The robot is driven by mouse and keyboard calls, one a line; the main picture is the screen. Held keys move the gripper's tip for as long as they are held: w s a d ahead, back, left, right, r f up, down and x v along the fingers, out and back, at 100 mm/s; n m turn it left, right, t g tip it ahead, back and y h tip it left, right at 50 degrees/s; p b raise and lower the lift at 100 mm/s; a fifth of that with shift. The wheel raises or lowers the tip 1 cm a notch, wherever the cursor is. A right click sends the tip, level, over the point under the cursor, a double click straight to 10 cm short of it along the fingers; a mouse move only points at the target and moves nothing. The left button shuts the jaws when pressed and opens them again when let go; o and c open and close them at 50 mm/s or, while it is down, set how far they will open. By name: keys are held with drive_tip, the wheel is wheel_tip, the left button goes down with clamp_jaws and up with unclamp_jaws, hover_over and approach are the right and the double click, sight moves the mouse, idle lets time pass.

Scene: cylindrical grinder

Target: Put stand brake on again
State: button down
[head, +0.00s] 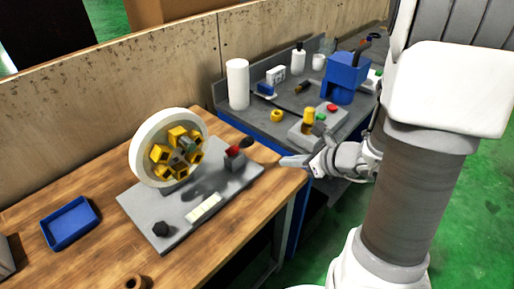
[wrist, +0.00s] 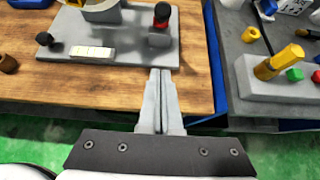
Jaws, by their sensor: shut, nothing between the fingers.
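The stand (head: 160,232) is a grey base plate on the wooden bench, carrying a white-rimmed wheel (head: 139,160) with yellow blocks around its hub. At its right end, a small grey block bears a red part with a black handle (head: 235,152), which seems to be the brake. The brake also shows at the top of the wrist view (wrist: 161,15). My gripper (head: 288,161) is shut and empty, to the right of the brake near the bench's right edge. In the wrist view my fingertips (wrist: 159,75) lie together just in front of the stand's plate, apart from the brake.
A blue tray (head: 70,223) and a brown ring (head: 135,282) lie on the bench. A grey side table (head: 262,118) behind holds a white cylinder (head: 238,84), a button box and a blue machine. A wooden wall (head: 100,88) closes the back.

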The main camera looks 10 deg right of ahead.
sight(241, 145)
drive_tip(key=w+a+f, duration=0.3)
drive_tip(key=w+a, duration=0.3)
drive_tip(key=w, duration=0.3)
drive_tip(key=shift+w+a, duration=0.15)
drive_tip(key=shift+p, duration=0.35)
drive_tip(key=shift+w+a+r+g+p, duration=0.1)
drive_tip(key=shift+r+g+p, duration=0.2)
drive_tip(key=shift+p, duration=0.45)
